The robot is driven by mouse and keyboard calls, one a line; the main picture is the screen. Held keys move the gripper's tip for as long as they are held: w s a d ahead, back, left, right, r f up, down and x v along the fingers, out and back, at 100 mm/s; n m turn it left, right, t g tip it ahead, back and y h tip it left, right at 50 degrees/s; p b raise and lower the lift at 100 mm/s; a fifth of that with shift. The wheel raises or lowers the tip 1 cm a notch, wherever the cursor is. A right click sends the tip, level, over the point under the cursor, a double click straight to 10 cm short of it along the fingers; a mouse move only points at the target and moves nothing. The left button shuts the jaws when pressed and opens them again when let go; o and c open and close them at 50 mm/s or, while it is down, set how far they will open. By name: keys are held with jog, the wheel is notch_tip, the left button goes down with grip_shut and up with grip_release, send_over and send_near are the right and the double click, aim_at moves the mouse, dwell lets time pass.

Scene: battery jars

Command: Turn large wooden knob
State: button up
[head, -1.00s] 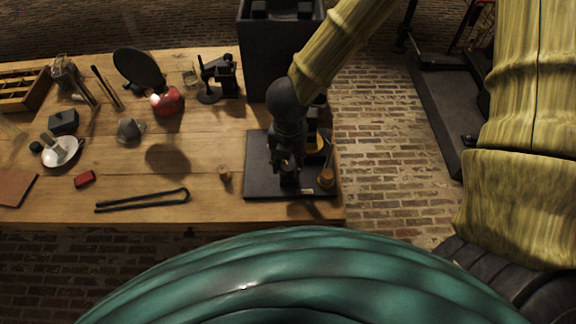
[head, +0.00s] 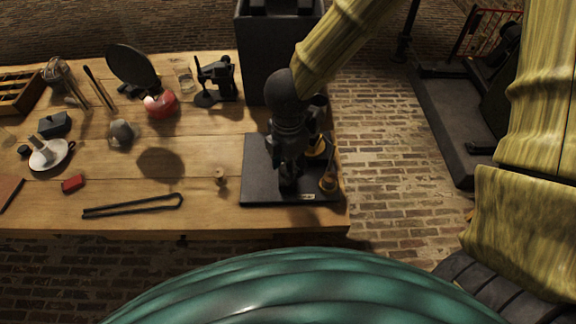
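A black base board (head: 258,187) lies at the right front corner of the wooden table. An amber-brown knob-like piece (head: 328,183) stands at its front right corner; it looks like wood, but is small in the picture. A yellowish round part (head: 316,148) shows behind it, partly hidden by my arm. My gripper (head: 289,186) is dark and points down over the middle of the board, left of the amber-brown piece. Whether its fingers are open or touch anything is too dark to tell. My wrist hides much of the board's middle.
A small wooden piece (head: 220,177) stands left of the board. Black tongs (head: 135,206) lie at the table's front. A tall black box (head: 262,60) rises behind the board. A red object (head: 160,104) and several tools fill the left and back. Brick floor lies to the right.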

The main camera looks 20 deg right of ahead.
dwell(0.5)
jog(key=o, duration=1)
notch_tip(320, 180, up, 12)
dwell(0.6)
